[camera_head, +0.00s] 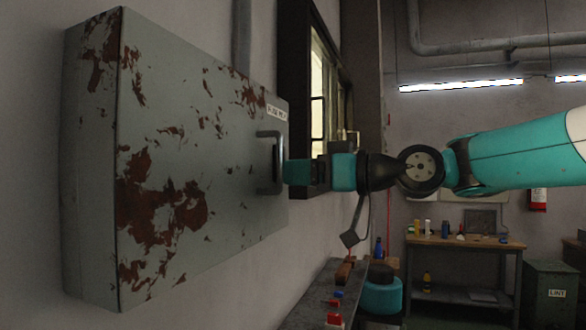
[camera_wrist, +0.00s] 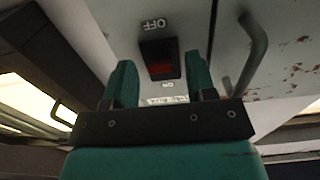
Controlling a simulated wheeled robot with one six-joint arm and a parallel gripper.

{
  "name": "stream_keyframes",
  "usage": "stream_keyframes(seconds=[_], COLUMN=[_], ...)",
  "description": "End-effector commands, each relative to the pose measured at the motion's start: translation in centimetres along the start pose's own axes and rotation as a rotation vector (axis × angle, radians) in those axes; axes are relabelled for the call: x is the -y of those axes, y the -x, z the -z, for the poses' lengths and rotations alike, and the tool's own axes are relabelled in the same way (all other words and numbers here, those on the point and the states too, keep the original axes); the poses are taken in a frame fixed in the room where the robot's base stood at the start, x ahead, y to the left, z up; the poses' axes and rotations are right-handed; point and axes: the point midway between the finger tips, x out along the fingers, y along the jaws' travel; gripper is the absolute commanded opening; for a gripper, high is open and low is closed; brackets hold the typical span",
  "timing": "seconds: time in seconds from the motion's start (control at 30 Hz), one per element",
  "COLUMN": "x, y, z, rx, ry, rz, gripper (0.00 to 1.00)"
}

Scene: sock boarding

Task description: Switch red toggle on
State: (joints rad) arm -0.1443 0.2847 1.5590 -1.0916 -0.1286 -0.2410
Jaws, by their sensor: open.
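The red toggle (camera_wrist: 160,69) shows in the wrist view, set in a black housing on the grey cabinet (camera_head: 190,170). One end of the housing is marked OFF; a smaller label, seemingly ON, is at the other end, and the red part shows nearer that smaller label. My gripper (camera_wrist: 160,64) is open, its teal fingers on either side of the housing in the picture, with nothing between them. I cannot tell whether they touch it. In the head view, my gripper (camera_head: 292,172) is at the cabinet's right end by the handle, and the toggle is hidden.
A grey bar handle (camera_head: 270,162) stands out from the cabinet front, also seen right of the fingers in the wrist view (camera_wrist: 252,58). A window (camera_head: 322,90) is behind my gripper. A bench with small items (camera_head: 325,295) is below. A workbench (camera_head: 465,243) stands farther back.

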Motion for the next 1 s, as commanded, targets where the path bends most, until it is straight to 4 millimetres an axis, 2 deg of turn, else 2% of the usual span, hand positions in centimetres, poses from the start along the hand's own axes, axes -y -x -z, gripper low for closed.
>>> stream_keyframes(seconds=[0.17,0.27,0.4,0.77,1.0], x=[0.0,0.0,0.0,0.0,0.0], y=[0.0,0.0,0.0,0.0,0.1], z=[0.0,0.0,0.0,0.5,1.6], rx=[0.0,0.0,0.0,0.051,0.202], ry=[0.0,0.0,0.0,0.003,0.003], rz=[0.0,0.001,0.001,0.001,0.002], gripper=[0.51,0.33,0.02,0.02,0.02])
